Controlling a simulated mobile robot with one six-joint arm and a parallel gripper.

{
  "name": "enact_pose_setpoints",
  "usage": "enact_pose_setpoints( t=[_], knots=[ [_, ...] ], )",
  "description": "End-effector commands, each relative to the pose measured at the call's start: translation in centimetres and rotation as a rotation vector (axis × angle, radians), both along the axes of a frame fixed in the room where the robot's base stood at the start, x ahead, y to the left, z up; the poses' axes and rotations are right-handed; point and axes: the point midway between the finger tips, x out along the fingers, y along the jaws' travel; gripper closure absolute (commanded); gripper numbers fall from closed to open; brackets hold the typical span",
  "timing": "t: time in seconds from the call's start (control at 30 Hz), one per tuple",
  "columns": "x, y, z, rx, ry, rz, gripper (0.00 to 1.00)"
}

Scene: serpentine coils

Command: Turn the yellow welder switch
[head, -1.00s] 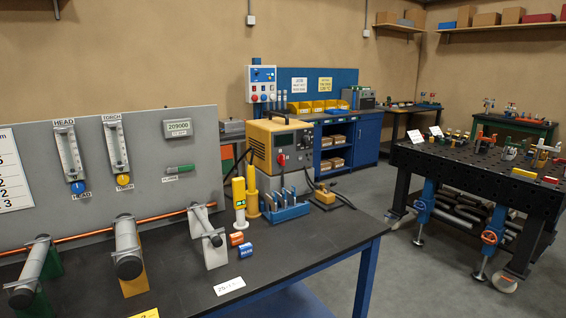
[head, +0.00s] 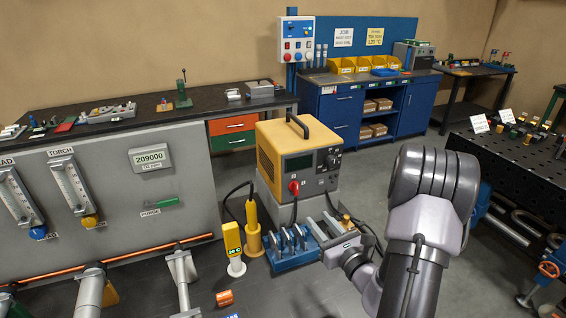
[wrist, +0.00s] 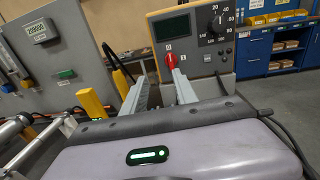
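In the wrist view the red switch (wrist: 170,61) is just beyond my gripper (wrist: 162,82), near the tip of the right finger. The two fingers are apart with nothing seen between them. In the head view my gripper (head: 325,228) is in front of and below the switch. I cannot tell whether a finger touches the switch.
A blue rack (head: 290,258) with metal pieces stands close under my gripper. A yellow torch (head: 253,232) and a yellow marked post (head: 233,245) are left of it. A grey panel (head: 170,185) with gauges stands further left. Cables hang beside the welder.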

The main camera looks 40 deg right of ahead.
Motion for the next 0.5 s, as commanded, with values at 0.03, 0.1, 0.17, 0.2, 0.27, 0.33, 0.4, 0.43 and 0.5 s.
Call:
enact_pose_setpoints(
  t=[0.03,0.1,0.17,0.2,0.27,0.33,0.4,0.43,0.5],
  knots=[
    [-0.6,-1.0,-0.3,0.012,0.003,-0.039,0.65],
    [-0.7,-1.8,-0.7,0.018,0.002,-0.067,0.65],
    [-0.1,-2.1,-0.8,0.018,0.002,-0.07,0.65],
    [0.7,-2.2,-0.8,0.016,0.001,-0.068,0.65],
    [2.2,-2.4,-0.8,0.015,0.001,-0.064,0.65],
    [4.3,-2.9,-0.8,0.015,0.001,-0.063,0.65],
    [6.4,-3.4,-0.8,0.014,0.001,-0.063,0.65],
    [7.4,-3.6,-0.8,0.014,0.001,-0.063,0.65],
    [9.4,-4.1,-0.9,0.015,0.001,-0.063,0.65]
  ],
)
